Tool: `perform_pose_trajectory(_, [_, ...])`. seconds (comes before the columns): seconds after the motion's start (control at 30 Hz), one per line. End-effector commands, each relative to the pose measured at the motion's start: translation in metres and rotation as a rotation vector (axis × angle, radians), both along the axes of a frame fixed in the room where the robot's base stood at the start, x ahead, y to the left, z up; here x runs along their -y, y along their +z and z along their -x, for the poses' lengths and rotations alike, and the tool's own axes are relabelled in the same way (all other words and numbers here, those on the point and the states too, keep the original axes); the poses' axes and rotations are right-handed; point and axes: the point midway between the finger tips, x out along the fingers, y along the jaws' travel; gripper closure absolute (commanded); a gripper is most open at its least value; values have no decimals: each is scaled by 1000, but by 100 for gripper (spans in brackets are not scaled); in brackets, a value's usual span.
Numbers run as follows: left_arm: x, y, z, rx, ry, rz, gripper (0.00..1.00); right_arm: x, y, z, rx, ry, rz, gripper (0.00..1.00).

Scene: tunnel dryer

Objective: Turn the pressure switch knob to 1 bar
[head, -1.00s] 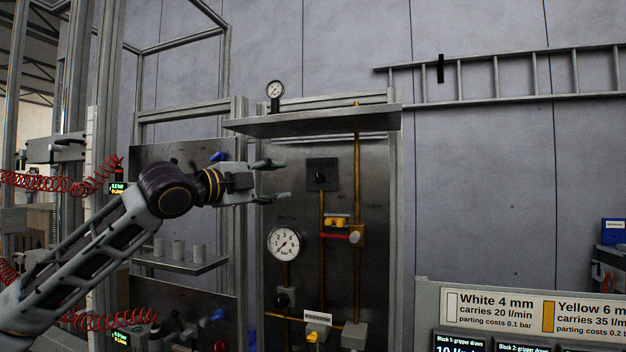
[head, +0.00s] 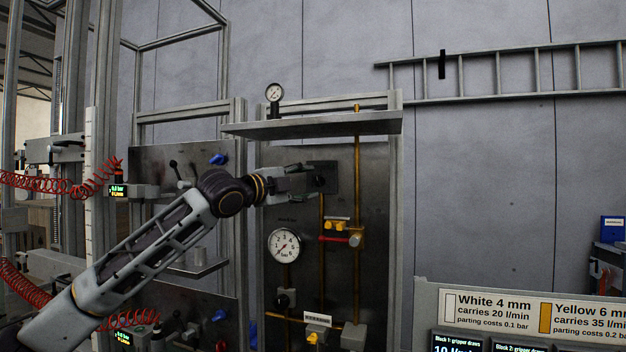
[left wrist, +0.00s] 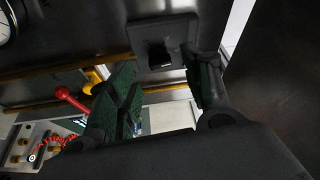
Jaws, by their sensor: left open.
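The black knob (head: 320,180) sits on a square dark plate (head: 331,168) on the upper part of the dark panel. In the left wrist view the knob (left wrist: 157,54) stands out from its plate (left wrist: 180,28), between the two fingers in the picture. My left gripper (head: 309,184) is open right in front of the knob, and partly hides it in the head view. In the left wrist view its green-padded fingers (left wrist: 160,72) are apart; I cannot tell whether they touch the knob. My right gripper is not in view.
A round white gauge (head: 285,245) hangs lower left of the knob. A red handle (head: 333,238) and a yellow fitting (head: 336,224) sit below it on brown pipes. A shelf (head: 315,124) juts out above, with a small gauge (head: 274,92) over it.

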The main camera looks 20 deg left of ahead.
Motion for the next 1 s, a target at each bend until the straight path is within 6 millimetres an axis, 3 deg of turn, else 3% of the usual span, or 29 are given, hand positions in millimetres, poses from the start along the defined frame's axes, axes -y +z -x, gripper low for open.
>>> perform_pose_trajectory(0.33, [14, 3, -30, -2, -1, -1, 50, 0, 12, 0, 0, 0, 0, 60])
perform_pose_trajectory(0.77, [16, 2, -36, -1, 1, -1, 50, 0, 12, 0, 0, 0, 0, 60])
perform_pose_trajectory(1.0, [16, 2, -36, -1, 1, -1, 77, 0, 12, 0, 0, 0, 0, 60])
